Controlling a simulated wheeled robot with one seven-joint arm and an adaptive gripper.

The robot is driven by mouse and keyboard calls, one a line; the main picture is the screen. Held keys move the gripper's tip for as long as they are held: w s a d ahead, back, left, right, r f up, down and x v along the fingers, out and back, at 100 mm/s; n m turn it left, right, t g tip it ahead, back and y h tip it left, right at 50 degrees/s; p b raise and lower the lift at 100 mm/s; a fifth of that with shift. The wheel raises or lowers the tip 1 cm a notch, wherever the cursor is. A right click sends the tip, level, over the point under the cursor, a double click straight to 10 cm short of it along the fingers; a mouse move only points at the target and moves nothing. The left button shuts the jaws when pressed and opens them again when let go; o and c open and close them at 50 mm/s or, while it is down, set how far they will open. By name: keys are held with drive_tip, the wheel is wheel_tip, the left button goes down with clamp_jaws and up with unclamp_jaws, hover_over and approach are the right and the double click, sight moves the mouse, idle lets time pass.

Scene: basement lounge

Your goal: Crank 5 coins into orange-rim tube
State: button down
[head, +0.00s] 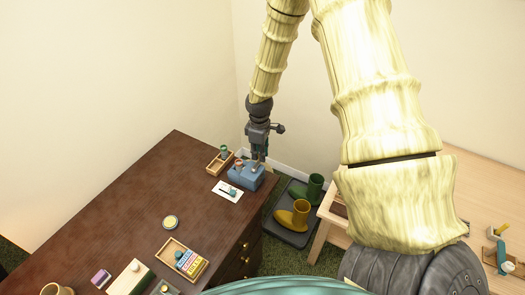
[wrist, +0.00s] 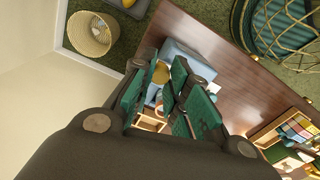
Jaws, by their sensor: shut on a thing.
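A blue box-shaped coin machine (head: 246,178) stands near the far right corner of the dark wooden dresser; its blue body also shows in the wrist view (wrist: 180,52). My gripper (head: 257,162) points down at the machine's right side and is shut on the crank, whose tan knob (wrist: 161,73) shows between the teal fingers. A small tube with an orange-pink rim (head: 239,163) stands at the machine's left side. A green tube (head: 224,151) stands in a wooden tray (head: 214,167) behind it. I cannot see coins inside the tubes.
A white card with a dark picture (head: 228,191) lies in front of the machine. A round yellow tin (head: 171,222) and a wooden box of colored packs (head: 172,247) lie nearer. Boots (head: 299,213) stand on a dark tray right of the dresser. The dresser's middle is clear.

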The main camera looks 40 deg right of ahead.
drive_tip(key=shift+w+n, duration=0.25)
drive_tip(key=shift+n, duration=0.15)
drive_tip(key=c, duration=1.3)
unclamp_jaws()
drive_tip(key=shift+w, duration=0.15)
drive_tip(key=shift+c, duration=0.2)
drive_tip(key=shift+f, duration=0.1)
drive_tip(key=shift+s, duration=0.2)
drive_tip(key=shift+r, duration=0.25)
wheel_tip(320, 180, up, 12)
drive_tip(key=shift+f, duration=0.2)
